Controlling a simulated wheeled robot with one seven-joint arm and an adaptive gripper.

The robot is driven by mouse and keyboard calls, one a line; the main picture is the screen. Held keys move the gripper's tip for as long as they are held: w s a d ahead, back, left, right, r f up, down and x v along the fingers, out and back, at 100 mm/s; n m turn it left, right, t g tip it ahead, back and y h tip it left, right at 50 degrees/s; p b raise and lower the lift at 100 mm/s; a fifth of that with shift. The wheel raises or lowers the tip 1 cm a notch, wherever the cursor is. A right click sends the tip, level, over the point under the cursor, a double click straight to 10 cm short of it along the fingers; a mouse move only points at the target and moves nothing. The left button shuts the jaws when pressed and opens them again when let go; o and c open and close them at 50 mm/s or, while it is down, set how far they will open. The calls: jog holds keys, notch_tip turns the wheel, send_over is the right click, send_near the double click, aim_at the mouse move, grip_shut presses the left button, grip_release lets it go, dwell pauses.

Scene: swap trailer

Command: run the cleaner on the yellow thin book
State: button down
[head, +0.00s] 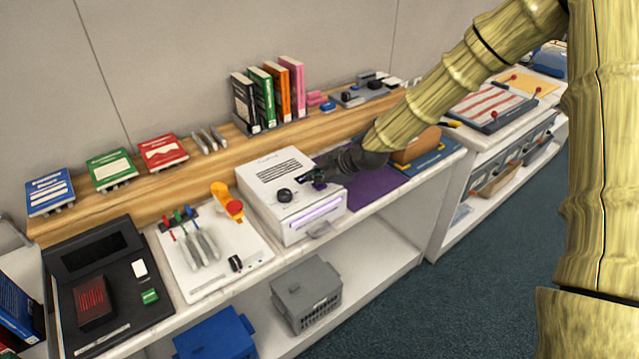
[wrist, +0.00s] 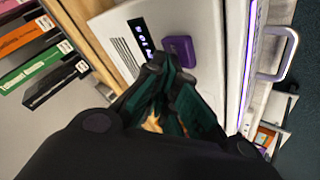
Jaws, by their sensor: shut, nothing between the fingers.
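In the wrist view the cleaner (wrist: 215,75) shows a small lit display (wrist: 141,38) and a purple button (wrist: 178,49). My gripper (head: 318,180) is shut and empty, low over the cleaner's top. Its fingertips (wrist: 165,70) are close to the display and button; I cannot tell whether they touch. I cannot make out the yellow thin book; the cleaner's inside is hidden.
A white board (head: 210,255) with colored-handled tools lies left of the cleaner. A purple mat (head: 375,190) lies to its right, partly under my arm. Upright books (head: 272,92) stand on the wooden ledge behind. A grey crate (head: 306,293) sits on the lower shelf.

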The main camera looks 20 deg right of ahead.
aim_at(317, 186)
jog(key=shift+r+p, duration=0.4)
jog(key=shift+r, duration=0.4)
notch_tip(317, 186, up, 5)
jog(key=p, duration=0.3)
dwell(0.3)
jog(key=shift+f, duration=0.1)
dwell(0.6)
